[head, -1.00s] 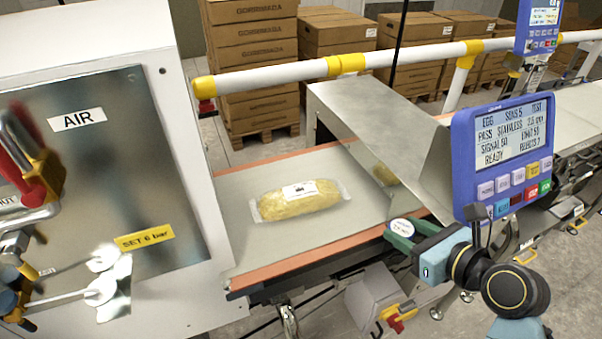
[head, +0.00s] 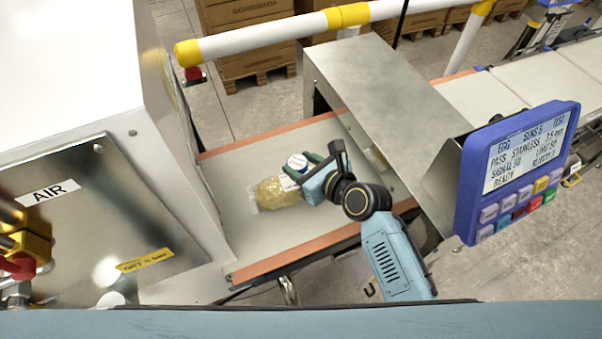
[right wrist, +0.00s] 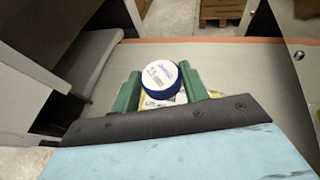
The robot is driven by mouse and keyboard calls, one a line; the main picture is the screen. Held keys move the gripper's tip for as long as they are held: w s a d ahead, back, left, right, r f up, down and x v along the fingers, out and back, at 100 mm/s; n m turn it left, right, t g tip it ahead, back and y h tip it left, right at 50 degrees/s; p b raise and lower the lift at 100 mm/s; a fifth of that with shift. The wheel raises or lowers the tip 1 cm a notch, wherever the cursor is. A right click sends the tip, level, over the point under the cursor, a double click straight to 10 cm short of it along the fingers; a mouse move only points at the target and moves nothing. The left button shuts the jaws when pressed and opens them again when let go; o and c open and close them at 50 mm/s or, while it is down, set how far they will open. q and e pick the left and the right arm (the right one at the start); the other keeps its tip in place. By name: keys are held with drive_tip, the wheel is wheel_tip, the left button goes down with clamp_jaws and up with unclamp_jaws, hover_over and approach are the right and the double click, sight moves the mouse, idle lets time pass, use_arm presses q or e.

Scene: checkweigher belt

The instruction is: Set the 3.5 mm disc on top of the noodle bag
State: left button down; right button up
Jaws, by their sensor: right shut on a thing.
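The noodle bag (head: 276,194), clear wrap over yellow noodles, lies on the belt in the head view, its right end hidden by my right gripper. My right gripper (head: 301,169) is over the bag's upper right end. Its green fingers are shut on the disc (head: 297,162), which has a white labelled face and a blue rim. In the right wrist view the disc (right wrist: 160,80) sits between both fingers (right wrist: 160,88), with part of the bag (right wrist: 176,99) showing below it. I cannot tell whether disc and bag touch. My left gripper is not in view.
A metal tunnel (head: 385,85) spans the belt (head: 260,235) right of my gripper. The blue display unit (head: 515,170) reads "PASS STAINLESS 3.5 mm". A white cabinet with an AIR panel (head: 100,220) stands left. A white and yellow rail (head: 270,36) runs behind the belt.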

drive_tip(key=shift+f, duration=0.55)
wheel_tip(320, 180, down, 3)
drive_tip(key=shift+f+b, duration=0.15)
drive_tip(key=shift+b, duration=0.45)
drive_tip(key=shift+f, duration=0.25)
drive_tip(key=shift+w, duration=0.1)
drive_tip(key=shift+f, duration=0.1)
drive_tip(key=o, duration=1)
